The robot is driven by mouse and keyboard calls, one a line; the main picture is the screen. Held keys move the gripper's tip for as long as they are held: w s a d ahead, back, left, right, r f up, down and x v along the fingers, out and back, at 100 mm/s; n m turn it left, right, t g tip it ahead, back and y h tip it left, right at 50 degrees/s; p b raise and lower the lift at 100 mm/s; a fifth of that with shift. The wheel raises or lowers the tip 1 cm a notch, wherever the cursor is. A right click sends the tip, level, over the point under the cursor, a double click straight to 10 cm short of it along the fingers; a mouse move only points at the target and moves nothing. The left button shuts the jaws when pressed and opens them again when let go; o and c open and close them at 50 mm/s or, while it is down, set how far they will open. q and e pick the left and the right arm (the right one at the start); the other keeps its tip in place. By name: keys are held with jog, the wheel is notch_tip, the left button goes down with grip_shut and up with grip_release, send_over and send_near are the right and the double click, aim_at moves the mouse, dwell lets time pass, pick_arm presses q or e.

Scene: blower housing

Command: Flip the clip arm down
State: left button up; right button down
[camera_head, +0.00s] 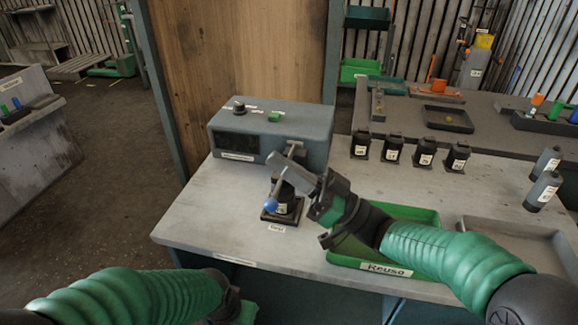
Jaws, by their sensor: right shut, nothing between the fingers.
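A grey box-shaped unit (310,128) with a dark front window sits at the back left of the bench. In front of it stands a small black holder (285,207) on a square base with a white label. A thin lever with a blue ball end (270,203) slants down at the holder's left side; I take it for the clip arm. My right gripper (281,165) is shut and empty, its fingers over the holder and close to the lever's upper end. I cannot tell whether they touch. My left gripper (243,311) is low at the bottom edge, its fingers not visible.
A green tray labelled Reuso (410,214) lies under my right arm, with a grey tray (510,232) to its right. Several black labelled blocks (424,152) line the back. The bench's front left corner (185,232) is clear.

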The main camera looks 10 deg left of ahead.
jog(key=s+d+r+p, duration=0.1)
jog(key=s+d+r, duration=0.1)
jog(key=s, duration=0.5)
jog(key=s+d+r+p, duration=0.2)
jog(key=s+r, duration=0.1)
jog(key=s, duration=0.5)
jog(key=shift+s+d, duration=0.2)
jog(key=shift+d, duration=0.15)
jog(key=shift+a, duration=0.2)
